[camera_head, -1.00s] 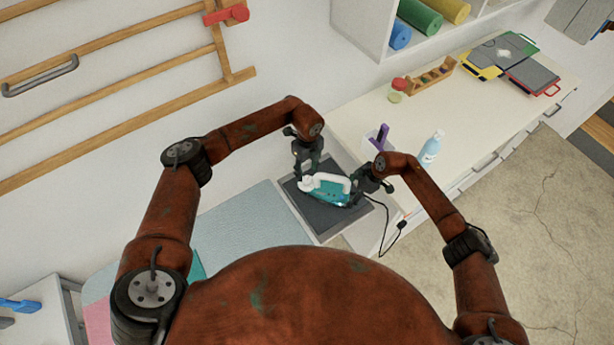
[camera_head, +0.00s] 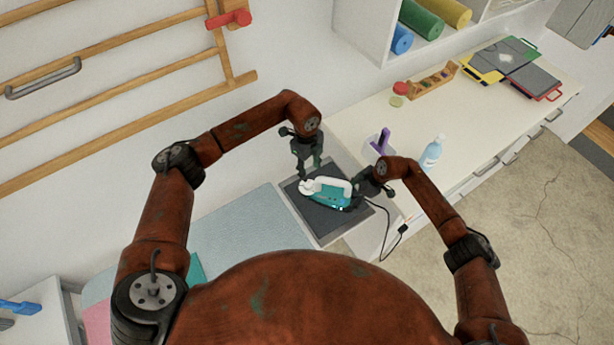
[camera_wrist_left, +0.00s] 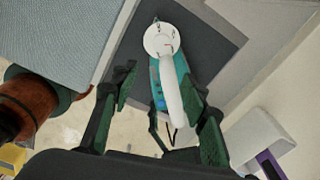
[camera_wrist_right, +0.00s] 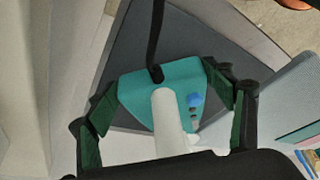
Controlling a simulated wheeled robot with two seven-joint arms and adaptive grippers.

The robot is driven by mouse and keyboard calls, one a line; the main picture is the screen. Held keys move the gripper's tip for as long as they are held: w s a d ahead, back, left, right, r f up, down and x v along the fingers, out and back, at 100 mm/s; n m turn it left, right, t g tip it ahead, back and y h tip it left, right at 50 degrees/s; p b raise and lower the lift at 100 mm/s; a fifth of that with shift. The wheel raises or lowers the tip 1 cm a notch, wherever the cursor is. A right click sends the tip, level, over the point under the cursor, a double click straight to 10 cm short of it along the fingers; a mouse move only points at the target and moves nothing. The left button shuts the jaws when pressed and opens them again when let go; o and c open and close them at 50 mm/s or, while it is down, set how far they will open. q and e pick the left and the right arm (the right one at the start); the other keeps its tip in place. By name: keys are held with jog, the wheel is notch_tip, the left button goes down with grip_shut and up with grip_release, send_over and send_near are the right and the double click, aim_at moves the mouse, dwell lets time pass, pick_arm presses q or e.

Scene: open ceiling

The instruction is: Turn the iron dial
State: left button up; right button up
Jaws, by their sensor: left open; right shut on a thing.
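A teal iron with a white handle (camera_head: 335,192) lies on a dark grey pad (camera_head: 318,214); in the right wrist view its teal rear (camera_wrist_right: 148,95) shows. A round white dial-like part (camera_wrist_left: 160,40) is at the iron's far end in the left wrist view. A small blue knob (camera_wrist_right: 194,99) shows on its side. My left gripper (camera_head: 308,174) is open above the dial-like end, its fingers apart in the left wrist view (camera_wrist_left: 160,82); contact is not visible. My right gripper (camera_head: 363,192) is shut on the iron's rear body, one finger each side (camera_wrist_right: 163,85).
A black cord (camera_head: 386,225) runs from the iron. A purple item (camera_head: 383,141) and a spray bottle (camera_head: 431,153) stand on the white counter (camera_head: 465,130). A light blue board surface (camera_head: 250,228) lies left of the pad. A wall stands behind.

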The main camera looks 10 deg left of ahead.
pick_arm(q)
jog(key=s+n, duration=0.1)
jog(key=n, duration=0.1)
jog(key=n+t+h, duration=0.2)
jog(key=n+h, duration=0.1)
jog(key=n, duration=0.7)
send_near(307, 185)
jog(key=x, duration=0.8)
jog(key=shift+w+f, duration=0.1)
jog(key=shift+f, duration=0.15)
jog(key=shift+c, duration=0.4)
grip_shut()
